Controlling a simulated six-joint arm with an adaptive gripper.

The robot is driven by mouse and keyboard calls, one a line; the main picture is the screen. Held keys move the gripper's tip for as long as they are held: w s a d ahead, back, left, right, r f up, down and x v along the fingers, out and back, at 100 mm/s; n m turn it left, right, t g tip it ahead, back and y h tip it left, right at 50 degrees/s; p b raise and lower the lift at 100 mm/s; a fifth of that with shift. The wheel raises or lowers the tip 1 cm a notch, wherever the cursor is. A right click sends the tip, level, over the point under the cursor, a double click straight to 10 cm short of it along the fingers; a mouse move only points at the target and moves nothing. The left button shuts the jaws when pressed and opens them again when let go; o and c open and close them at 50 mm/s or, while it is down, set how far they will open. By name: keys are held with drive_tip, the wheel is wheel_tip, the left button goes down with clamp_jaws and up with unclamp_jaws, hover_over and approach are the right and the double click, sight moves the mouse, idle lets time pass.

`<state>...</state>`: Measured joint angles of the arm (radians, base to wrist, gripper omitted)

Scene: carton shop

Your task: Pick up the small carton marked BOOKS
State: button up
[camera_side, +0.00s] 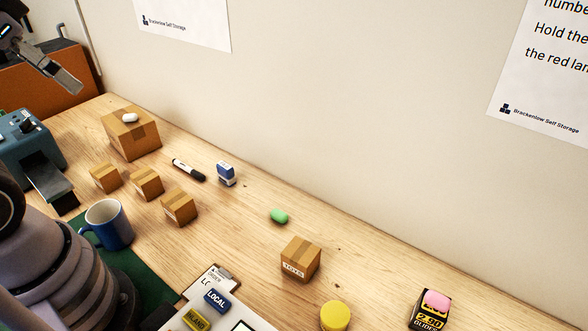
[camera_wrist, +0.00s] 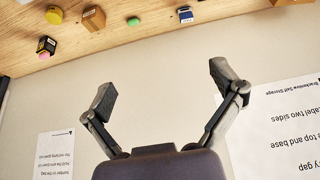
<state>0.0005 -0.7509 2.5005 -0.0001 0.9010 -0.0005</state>
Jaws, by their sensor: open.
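No label reading BOOKS can be made out. Three small cartons, a left one (camera_side: 106,178), a middle one (camera_side: 147,184) and a right one (camera_side: 179,207), stand in a loose row left of centre in the side view; no marking on them is readable. A separate small carton (camera_side: 300,259) stands nearer the front, with a white label that seems to read TOYS; it also shows in the wrist view (camera_wrist: 94,19). My gripper (camera_wrist: 164,88) is open and empty, its fingers spread before the wall. In the side view part of it shows at the top left, high above the bench.
A larger carton (camera_side: 131,137) with a white object on top stands at the back. A marker (camera_side: 188,170), a blue stamp (camera_side: 227,173), a green lump (camera_side: 279,216), a yellow disc (camera_side: 335,315) and a blue mug (camera_side: 109,224) are around. The bench's middle is mostly clear.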

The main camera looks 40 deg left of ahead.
idle(0.3)
drive_tip(key=w+d+f+m+g+y, duration=0.3)
drive_tip(key=w+f+m+g+y, duration=0.65)
drive_tip(key=w+f, duration=0.55)
drive_tip(key=m+t+y, duration=0.5)
drive_tip(key=m+y, duration=0.4)
approach(177, 203)
drive_tip(key=shift+w+d+f, duration=0.1)
drive_tip(key=shift+w+d, duration=0.15)
drive_tip(key=shift+d, duration=0.35)
drive_tip(key=shift+w+d+f, duration=0.1)
drive_tip(key=shift+w+d, duration=0.2)
drive_tip(key=shift+d, duration=0.25)
drive_tip(key=shift+a+f+g+h, duration=0.25)
drive_tip(key=a, duration=1.3)
drive_tip(key=shift+w+a, duration=0.1)
drive_tip(key=shift+w, duration=0.05)
drive_tip(key=c, duration=1.3)
